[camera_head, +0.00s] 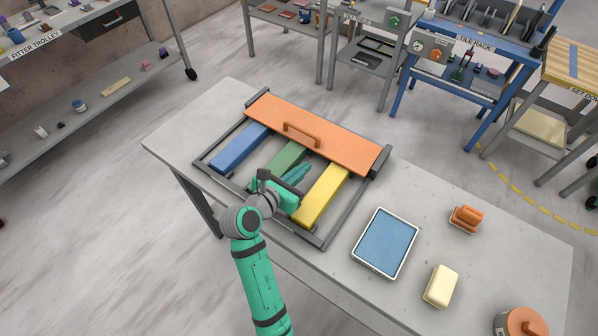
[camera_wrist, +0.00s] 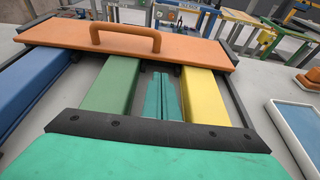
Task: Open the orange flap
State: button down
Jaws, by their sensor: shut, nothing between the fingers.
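The orange flap (camera_head: 340,143) is a flat board with an orange arched handle (camera_head: 301,134) on its top. It lies across the far part of a dark grey frame (camera_head: 213,154) on the stone slab. In the wrist view the flap (camera_wrist: 200,50) spans the top, with its handle (camera_wrist: 125,28) left of centre. My gripper (camera_head: 305,171) is shut and empty. Its teal fingers (camera_wrist: 162,98) point toward the flap's near edge, between the green bar (camera_head: 287,155) and the yellow bar (camera_head: 322,193). Any small gap between fingertips and flap is hard to judge.
A blue bar (camera_head: 238,148) lies left in the frame. The bars' far ends are hidden by the flap. A blue-topped tray (camera_head: 387,241), an orange-topped item (camera_head: 466,217), a cream block (camera_head: 441,285) and an orange round container (camera_head: 521,322) stand to the right. The slab's left end is clear.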

aim_at(313, 161)
jog(key=x, duration=0.6)
dwell(0.3)
